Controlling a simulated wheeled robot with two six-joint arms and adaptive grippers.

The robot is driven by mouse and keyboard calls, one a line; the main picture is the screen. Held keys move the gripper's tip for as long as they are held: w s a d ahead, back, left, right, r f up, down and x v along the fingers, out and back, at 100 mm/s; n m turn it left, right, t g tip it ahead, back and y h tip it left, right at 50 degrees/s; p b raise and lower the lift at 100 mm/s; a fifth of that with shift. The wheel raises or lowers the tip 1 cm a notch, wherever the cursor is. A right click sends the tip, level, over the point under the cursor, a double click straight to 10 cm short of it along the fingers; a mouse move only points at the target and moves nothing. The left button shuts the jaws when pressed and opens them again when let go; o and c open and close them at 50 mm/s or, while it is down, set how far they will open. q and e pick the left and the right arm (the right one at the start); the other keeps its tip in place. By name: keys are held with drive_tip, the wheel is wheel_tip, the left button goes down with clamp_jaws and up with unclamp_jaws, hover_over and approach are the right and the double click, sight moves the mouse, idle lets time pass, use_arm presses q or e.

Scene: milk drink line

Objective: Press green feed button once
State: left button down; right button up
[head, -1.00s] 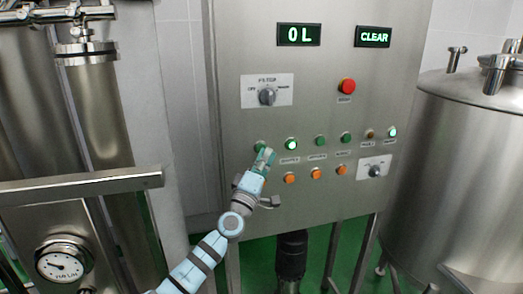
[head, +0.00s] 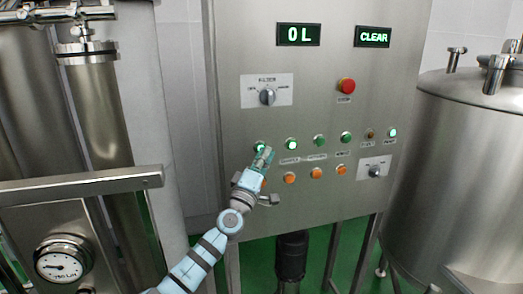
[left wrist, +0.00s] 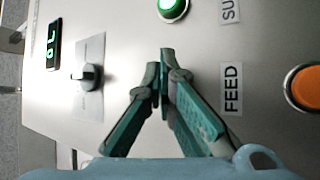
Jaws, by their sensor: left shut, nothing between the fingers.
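The green feed button (head: 260,147) is the leftmost in the row on the steel panel. Its face is lit bright green in the head view. My left gripper (head: 266,151) is shut and empty, with its fingertips just right of and below the button. Whether they touch it cannot be told. In the left wrist view my left gripper (left wrist: 165,55) points at the panel beside the FEED label (left wrist: 232,89). The fingers hide most or all of the feed button there. My right gripper is not in view.
A second lit green button (head: 291,144) sits close on the right, with more green buttons beyond. Orange buttons (head: 289,177) lie below. A red button (head: 346,86) and a filter knob (head: 267,97) are higher up. The displays (head: 299,35) read 0 L and CLEAR.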

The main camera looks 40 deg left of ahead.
use_arm(q)
drive_tip(key=shift+d, duration=0.1)
drive_tip(key=shift+s+d+p, duration=0.55)
drive_tip(key=shift+d+p, duration=0.05)
drive_tip(key=shift+p, duration=0.2)
drive_tip(key=s+d+p, duration=0.2)
drive_tip(key=d+p, duration=0.1)
drive_tip(key=d, duration=0.1)
drive_tip(key=shift+s+d+p, duration=0.1)
drive_tip(key=shift+s+p, duration=0.25)
drive_tip(key=shift+s, duration=0.05)
idle(0.6)
